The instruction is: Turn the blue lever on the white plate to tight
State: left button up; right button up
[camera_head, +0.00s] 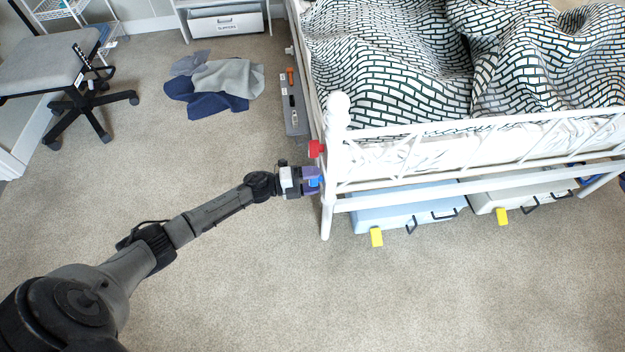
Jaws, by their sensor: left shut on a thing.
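My left gripper (311,180) reaches in from the left to the white bed post at the near left corner of the bed. It is shut on the blue lever (314,183), of which only a small blue part shows between the fingers. The white plate behind the lever cannot be told apart from the white post, and the gripper covers most of that spot. The lever's angle and any markings are too small to read. My right gripper is not in view.
A red part (317,149) sits on the post just above my gripper. The white bed frame (332,170) stands close on the right, with a pale blue box (385,212) under it. A grey tray (295,118) lies beside the bed. The carpet in front is clear.

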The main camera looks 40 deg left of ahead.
pick_arm(q)
jog(key=shift+m, duration=0.5)
dwell(0.3)
jog(key=o, duration=0.9)
jog(key=shift+o, duration=0.2)
jog(key=shift+s+a, duration=0.1)
jog(key=shift+s, duration=0.05)
jog(key=p+v, duration=0.4)
jog(key=v, duration=0.9)
jog(key=shift+s+a, duration=0.2)
jog(key=shift+a, duration=0.05)
